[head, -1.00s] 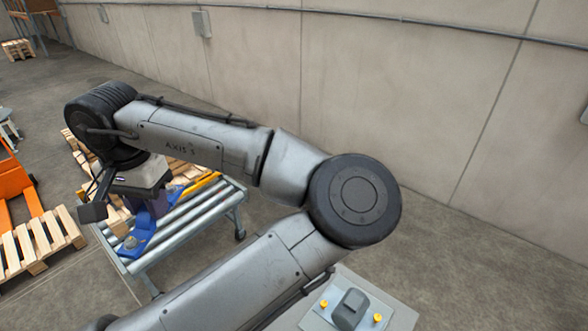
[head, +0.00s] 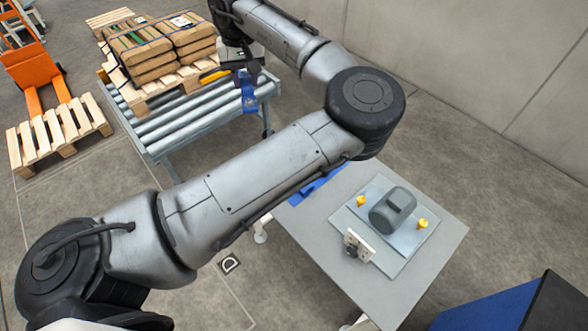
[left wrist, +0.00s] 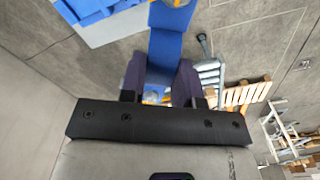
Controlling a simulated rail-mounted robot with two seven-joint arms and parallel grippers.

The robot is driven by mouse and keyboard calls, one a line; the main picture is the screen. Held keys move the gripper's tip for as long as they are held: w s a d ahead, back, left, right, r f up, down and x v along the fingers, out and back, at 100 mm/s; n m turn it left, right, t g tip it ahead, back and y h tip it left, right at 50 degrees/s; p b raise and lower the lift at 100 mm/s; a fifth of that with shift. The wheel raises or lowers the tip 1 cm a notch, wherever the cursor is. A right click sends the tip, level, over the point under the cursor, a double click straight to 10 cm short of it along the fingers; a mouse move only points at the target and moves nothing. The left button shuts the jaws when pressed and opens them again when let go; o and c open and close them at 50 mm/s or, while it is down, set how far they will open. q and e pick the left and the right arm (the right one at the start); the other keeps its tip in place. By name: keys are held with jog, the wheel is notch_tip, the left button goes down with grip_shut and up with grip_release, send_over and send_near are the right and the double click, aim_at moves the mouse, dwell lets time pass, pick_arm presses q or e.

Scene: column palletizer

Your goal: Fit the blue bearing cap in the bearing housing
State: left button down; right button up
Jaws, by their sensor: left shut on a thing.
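The blue bearing cap (head: 249,98) hangs from my left gripper (head: 246,76) by the right end of the roller conveyor in the head view. In the left wrist view, the blue cap (left wrist: 166,45) is a long blue piece between the two dark purple fingers of my left gripper (left wrist: 160,82), which is shut on it. An orange-and-grey spot shows at its far end. The grey bearing housing (head: 392,210) stands on a pale plate on the grey table, well apart from the cap. My right gripper is not in view.
Yellow knobs (head: 423,223) flank the housing, and a small pale bracket (head: 358,246) stands in front. A blue item (head: 310,188) on the table is partly hidden by my arm. Conveyor (head: 185,118) with stacked sacks (head: 160,45), an empty pallet (head: 60,132) and a concrete wall surround.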

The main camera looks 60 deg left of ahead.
pick_arm(q)
jog(key=w+f+n+b, duration=0.2)
jog(key=w+f+b, duration=0.2)
jog(key=f+b, duration=0.6)
jog(key=w+a+f+n+b, duration=0.1)
jog(key=w+f+b, duration=0.4)
jog(key=f+b, duration=0.5)
jog(key=w+f+n+b, duration=0.3)
jog(key=f+b, duration=0.7)
jog(key=f, duration=1.4)
jog(key=shift+w+a, duration=0.15)
jog(key=shift+w, duration=0.35)
jog(key=shift+w+a, duration=0.15)
jog(key=shift+w, duration=0.35)
jog(key=shift+f+b, duration=0.65)
jog(key=shift+b, duration=0.45)
jog(key=shift+f+b, duration=0.15)
jog(key=shift+b, duration=0.15)
jog(key=shift+p, duration=0.3)
jog(key=shift+p, duration=0.35)
